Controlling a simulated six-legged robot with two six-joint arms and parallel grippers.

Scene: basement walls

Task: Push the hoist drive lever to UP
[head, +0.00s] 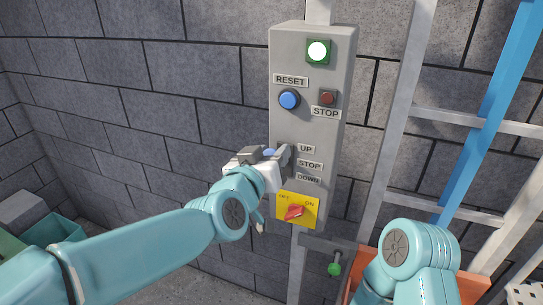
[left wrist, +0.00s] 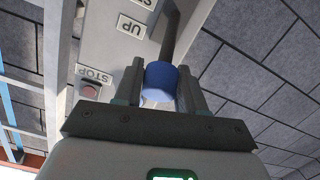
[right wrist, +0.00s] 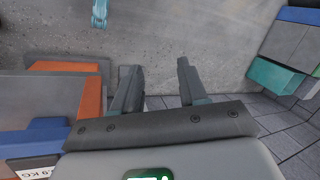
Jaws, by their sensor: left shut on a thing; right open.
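The hoist drive lever has a blue knob (head: 270,153), which shows at the height of the UP label (head: 306,148) in the head view. The labels STOP (head: 310,164) and DOWN (head: 308,179) sit below UP on the grey control box (head: 290,130). In the left wrist view the knob (left wrist: 161,82) is between the fingers of my left gripper (left wrist: 160,92), which is shut on it. The lever's dark arm (left wrist: 171,36) runs from the knob towards the box. My right gripper (right wrist: 158,85) is open and empty, over the floor in the right wrist view.
The box carries a lit green lamp (head: 318,52), a blue RESET button (head: 288,99), a red STOP button (head: 327,98) and a red rotary switch (head: 293,212). A green-knobbed handle (head: 334,269) is below. A ladder-like frame (head: 400,120) stands right; an orange bin (right wrist: 92,97) is near my right gripper.

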